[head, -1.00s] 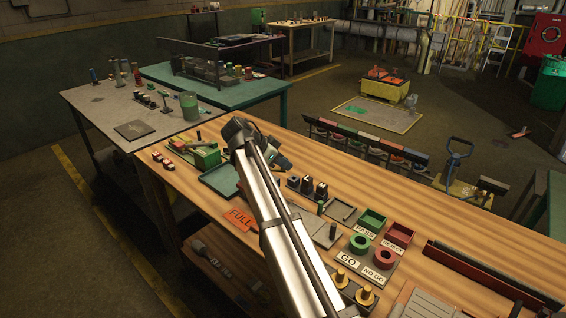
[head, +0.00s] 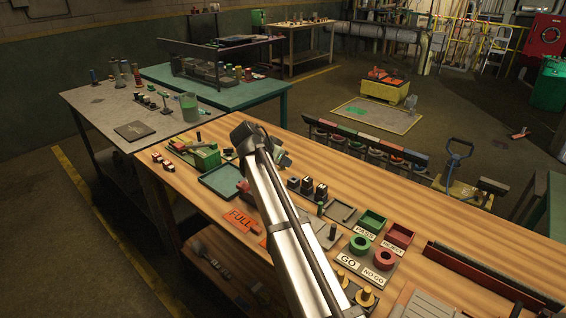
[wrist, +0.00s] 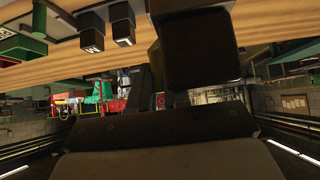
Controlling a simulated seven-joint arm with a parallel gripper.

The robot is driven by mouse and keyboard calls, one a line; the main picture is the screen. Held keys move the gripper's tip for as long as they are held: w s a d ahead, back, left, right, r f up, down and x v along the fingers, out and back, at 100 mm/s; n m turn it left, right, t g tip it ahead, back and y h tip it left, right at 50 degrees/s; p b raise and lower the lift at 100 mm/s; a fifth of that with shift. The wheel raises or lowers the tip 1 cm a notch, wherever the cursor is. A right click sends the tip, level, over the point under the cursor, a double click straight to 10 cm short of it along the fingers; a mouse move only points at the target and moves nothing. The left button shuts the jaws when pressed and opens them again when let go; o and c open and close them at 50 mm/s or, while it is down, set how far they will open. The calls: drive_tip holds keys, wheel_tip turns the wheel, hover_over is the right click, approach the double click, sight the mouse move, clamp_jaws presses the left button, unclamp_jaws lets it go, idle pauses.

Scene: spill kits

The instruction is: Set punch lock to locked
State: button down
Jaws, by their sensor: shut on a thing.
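My gripper (wrist: 160,90) shows in the wrist view as dark fingers, with a large dark block (wrist: 200,45) close in front of the right one. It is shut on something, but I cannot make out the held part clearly. In the head view my gripper (head: 280,156) is mostly hidden behind my arm, low over the workbench, right of the teal tray. I cannot pick out the punch lock or read its setting; my arm may cover it.
The workbench (head: 470,235) also carries a green box (head: 206,157), a teal tray (head: 219,181), an orange FULL sign (head: 241,220), dark labelled blocks (head: 307,187), and green (head: 373,222) and red (head: 400,235) trays. A rack (head: 365,143) runs along the far edge.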

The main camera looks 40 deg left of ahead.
drive_tip(key=shift+w+a+n+g+y, duration=0.2)
drive_tip(key=shift+a+n+y, duration=0.25)
drive_tip(key=shift+n+y, duration=0.6)
drive_tip(key=shift+w+a+n+g+y, duration=0.2)
drive_tip(key=shift+a+n+y, duration=0.4)
drive_tip(key=shift+n, duration=0.7)
drive_tip(key=shift+w+a+n+g+y, duration=0.1)
drive_tip(key=shift+a+n+g+y, duration=0.2)
drive_tip(key=shift+n+y, duration=0.8)
drive_tip(key=shift+a+n, duration=0.1)
drive_tip(key=shift+n, duration=0.15)
drive_tip(key=c, duration=1.1)
unclamp_jaws()
drive_tip(key=shift+s+r, duration=0.1)
drive_tip(key=v, duration=1.3)
drive_tip(key=shift+s+d+r, duration=0.1)
drive_tip(key=shift+d+r, duration=0.1)
drive_tip(key=shift+r, duration=0.05)
